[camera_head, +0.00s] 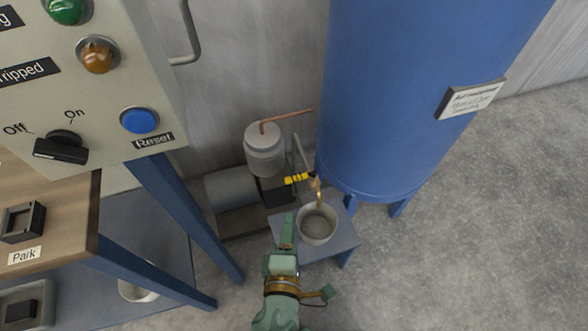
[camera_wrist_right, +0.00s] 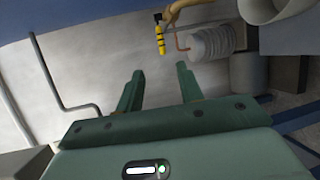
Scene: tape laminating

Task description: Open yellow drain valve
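The yellow drain valve handle (camera_head: 298,179) with dark bands sits low beside the blue tank (camera_head: 385,95), near a brass outlet above a grey bucket (camera_head: 318,224). In the right wrist view the yellow handle (camera_wrist_right: 160,40) lies beyond the fingertips, apart from them. My right gripper (camera_head: 288,218) is in front of the handle and left of the bucket in the head view. In the wrist view the right gripper (camera_wrist_right: 158,72) has its two fingers spread with nothing between them. My left gripper is not in view.
The bucket stands on a small blue-grey stand (camera_head: 342,252). A compressor (camera_head: 264,150) with a copper pipe is left of the valve. A control panel (camera_head: 100,100) and a wooden-topped table (camera_head: 60,205) with blue legs are at the left. Floor at the right is clear.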

